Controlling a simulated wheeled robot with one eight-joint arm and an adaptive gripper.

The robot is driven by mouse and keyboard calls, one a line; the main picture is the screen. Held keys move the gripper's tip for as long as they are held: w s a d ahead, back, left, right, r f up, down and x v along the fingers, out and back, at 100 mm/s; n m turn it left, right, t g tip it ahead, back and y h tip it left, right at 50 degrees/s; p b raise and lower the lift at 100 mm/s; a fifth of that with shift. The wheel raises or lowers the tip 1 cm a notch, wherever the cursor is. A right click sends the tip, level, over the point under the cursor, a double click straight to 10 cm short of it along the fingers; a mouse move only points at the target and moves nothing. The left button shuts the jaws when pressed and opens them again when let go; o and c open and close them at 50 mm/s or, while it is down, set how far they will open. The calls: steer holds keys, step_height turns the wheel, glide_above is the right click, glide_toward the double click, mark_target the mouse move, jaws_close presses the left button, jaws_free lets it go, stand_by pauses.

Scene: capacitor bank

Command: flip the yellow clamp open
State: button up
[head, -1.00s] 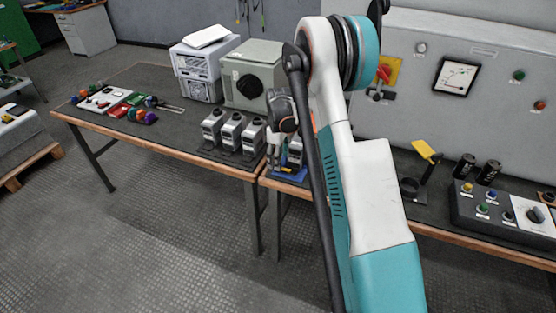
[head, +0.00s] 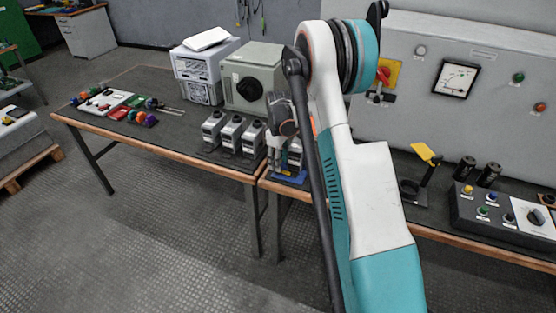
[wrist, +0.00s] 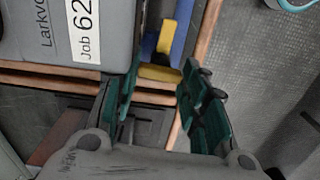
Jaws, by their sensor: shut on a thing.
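The yellow clamp (head: 426,153) is a flat yellow piece, tilted up on a dark post beside a black ring on a base, right of my arm in the head view. My gripper (head: 275,165) is well to its left, low beside a grey-white unit on a blue base. In the wrist view my gripper's teal fingers (wrist: 160,85) stand some way apart, with a yellow piece and blue base (wrist: 184,35) beyond their tips. What they bear on is not clear. The grey unit (wrist: 60,25) labelled "Job 62" is at upper left.
Several similar grey units (head: 232,135) stand left of my gripper. Two black cylinders (head: 488,173) and a button box (head: 505,210) stand right of the clamp. A grey panel (head: 500,120) rises behind. The table's wooden front edge (head: 150,145) runs below the units.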

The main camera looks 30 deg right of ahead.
steer(key=m, duration=0.4)
steer(key=shift+f+m, duration=0.15)
steer(key=shift+m, duration=1.05)
steer(key=shift+s, duration=0.1)
steer(key=shift+m, duration=0.9)
steer(key=m, duration=0.4)
steer(key=shift+w+r+m, duration=0.1)
steer(key=shift+m, duration=0.7)
steer(key=shift+w+r+m, duration=0.1)
steer(key=shift+m, duration=1.2)
